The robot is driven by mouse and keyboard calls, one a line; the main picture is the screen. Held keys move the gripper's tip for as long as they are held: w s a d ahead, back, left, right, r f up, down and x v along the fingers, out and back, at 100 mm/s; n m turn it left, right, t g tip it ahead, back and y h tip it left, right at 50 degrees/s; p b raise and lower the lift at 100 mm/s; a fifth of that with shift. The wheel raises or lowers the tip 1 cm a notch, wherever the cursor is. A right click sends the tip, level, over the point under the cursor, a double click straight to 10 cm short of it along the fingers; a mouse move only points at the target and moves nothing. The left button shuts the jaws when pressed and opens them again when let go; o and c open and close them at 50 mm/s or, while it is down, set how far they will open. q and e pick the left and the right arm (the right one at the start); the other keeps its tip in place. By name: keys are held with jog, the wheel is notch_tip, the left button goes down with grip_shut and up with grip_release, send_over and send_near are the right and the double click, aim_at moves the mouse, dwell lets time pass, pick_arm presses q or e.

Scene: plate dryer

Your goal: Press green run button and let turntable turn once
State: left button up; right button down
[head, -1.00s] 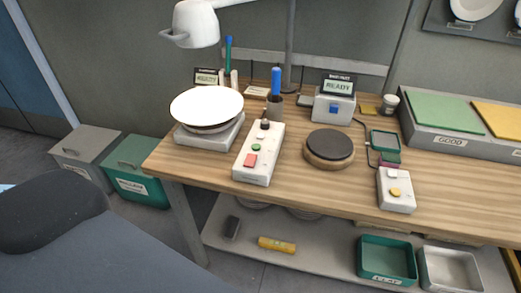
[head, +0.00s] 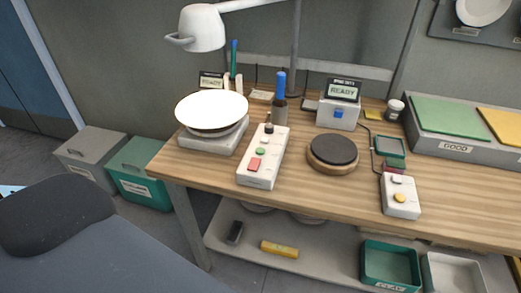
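The white control box (head: 263,158) stands on the wooden bench in the head view, left of the middle. Its round green button (head: 260,151) sits between a black knob (head: 268,128) and a larger red button (head: 254,164). Behind it to the left, a turntable on a pale grey base (head: 213,140) carries a white plate (head: 211,109), which covers most of the turntable. A small display (head: 212,82) behind the plate reads READY. Neither of my grippers is in view.
A dark round pad on a wooden disc (head: 333,152) stands right of the control box. A second white box (head: 400,197) with buttons and a device with a READY display (head: 344,91) are further right. A white lamp (head: 203,29) hangs above the plate. Bins (head: 140,178) stand at the left.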

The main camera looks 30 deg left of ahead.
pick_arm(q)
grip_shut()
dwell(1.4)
